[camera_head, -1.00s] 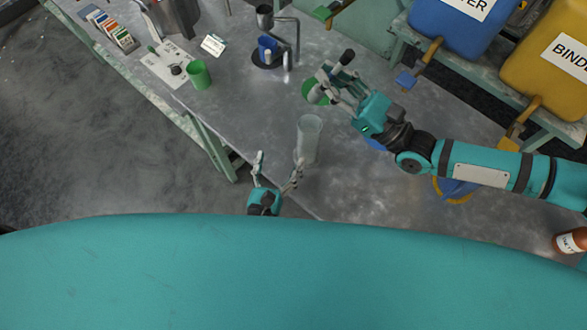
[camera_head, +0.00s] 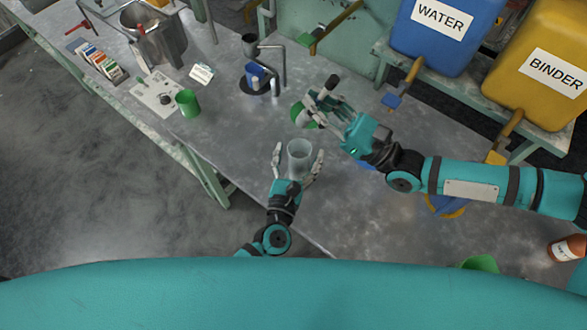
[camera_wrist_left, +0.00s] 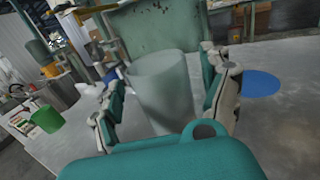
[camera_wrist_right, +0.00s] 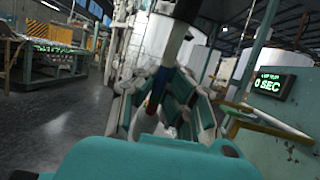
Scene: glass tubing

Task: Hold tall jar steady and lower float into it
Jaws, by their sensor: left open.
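The tall jar (camera_head: 300,160), a clear cylinder, stands upright on the grey bench. My left gripper (camera_head: 298,158) is open, with one finger on each side of the jar. In the left wrist view the jar (camera_wrist_left: 160,88) stands between the spread fingers, with gaps visible on both sides. My right gripper (camera_head: 320,102) is above the bench, beyond and slightly right of the jar. It seems shut on a slim float (camera_wrist_right: 157,90) with a dark upper end and red and blue parts. The fingers partly hide the float.
A green round object (camera_head: 303,116) lies behind the jar, partly under my right gripper. A green cup (camera_head: 187,103) and a stand with a blue cup (camera_head: 255,74) are farther left. Blue WATER (camera_head: 440,35) and yellow BINDER (camera_head: 540,75) containers stand back right.

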